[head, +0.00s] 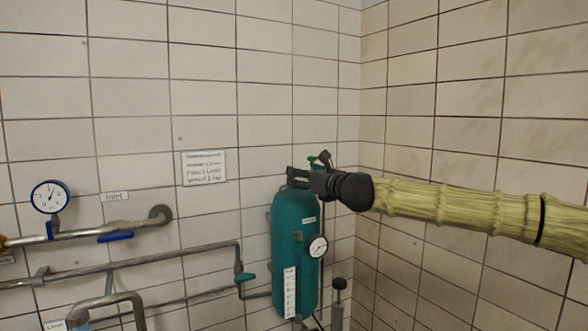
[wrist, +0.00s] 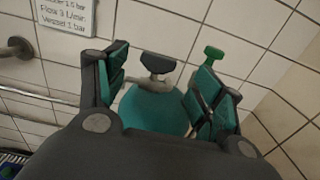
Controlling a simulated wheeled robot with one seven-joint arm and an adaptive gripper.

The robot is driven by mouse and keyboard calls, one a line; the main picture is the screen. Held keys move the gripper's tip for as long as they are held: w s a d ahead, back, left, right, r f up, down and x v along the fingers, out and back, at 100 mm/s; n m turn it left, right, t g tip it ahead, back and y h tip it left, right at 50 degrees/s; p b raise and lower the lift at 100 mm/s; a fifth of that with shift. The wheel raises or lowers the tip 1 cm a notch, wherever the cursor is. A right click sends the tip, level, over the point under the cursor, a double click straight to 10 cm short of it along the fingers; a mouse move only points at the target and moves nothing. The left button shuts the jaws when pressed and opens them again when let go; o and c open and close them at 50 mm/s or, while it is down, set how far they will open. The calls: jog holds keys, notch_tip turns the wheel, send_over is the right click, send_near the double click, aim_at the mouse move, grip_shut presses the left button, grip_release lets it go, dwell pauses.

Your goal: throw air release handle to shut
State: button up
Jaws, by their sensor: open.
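A teal vessel (head: 294,250) stands upright by the wall corner; its rounded top (wrist: 155,110) shows in the wrist view. A small black handle (wrist: 157,63) sits on a grey fitting above the vessel top, between my open fingers in the picture. A green handle (wrist: 213,54) stands to the right, just beyond my right finger; it also shows in the head view (head: 315,162). I cannot tell which of these is the air release handle. My gripper (head: 298,177) is open and empty at the vessel top. Contact with the black handle cannot be told.
A dial gauge (head: 318,247) sits on the vessel's side. A teal valve lever (head: 245,277) is on the pipe to the left. A sign (head: 204,167), a blue lever (head: 115,237) and a round gauge (head: 50,197) are farther left. Tiled walls close in behind and right.

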jog(key=p+x, duration=0.2)
jog(key=x, duration=0.4)
jog(key=shift+w+a, duration=0.2)
jog(key=c, duration=1)
